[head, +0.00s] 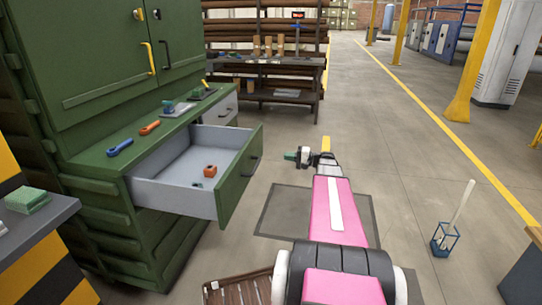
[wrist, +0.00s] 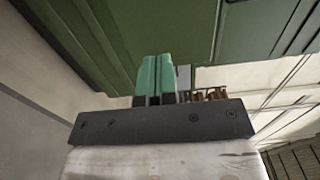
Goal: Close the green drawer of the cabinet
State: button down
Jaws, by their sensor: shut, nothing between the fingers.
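The green cabinet (head: 100,60) stands at the left of the head view. Its drawer with the green front (head: 238,180) is pulled well out, showing a grey inside (head: 165,190) with a small orange part (head: 210,171) in it.
A grey-fronted drawer (head: 222,113) is beside the green one. Blue (head: 119,147) and orange (head: 150,128) tools lie on the cabinet ledge. A brown slatted crate (head: 235,290) is on the floor at the front. A blue wire holder (head: 445,240) stands at right.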

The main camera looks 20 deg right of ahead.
aim_at(256, 153)
jog(key=x, duration=1.3)
jog(key=shift+a, duration=0.1)
jog(key=x, duration=3.4)
jog(key=shift+w, duration=0.1)
jog(key=shift+w+a, duration=0.35)
jog(key=shift+a, duration=0.2)
jog(key=shift+w+a, duration=0.1)
jog(key=shift+r, duration=0.1)
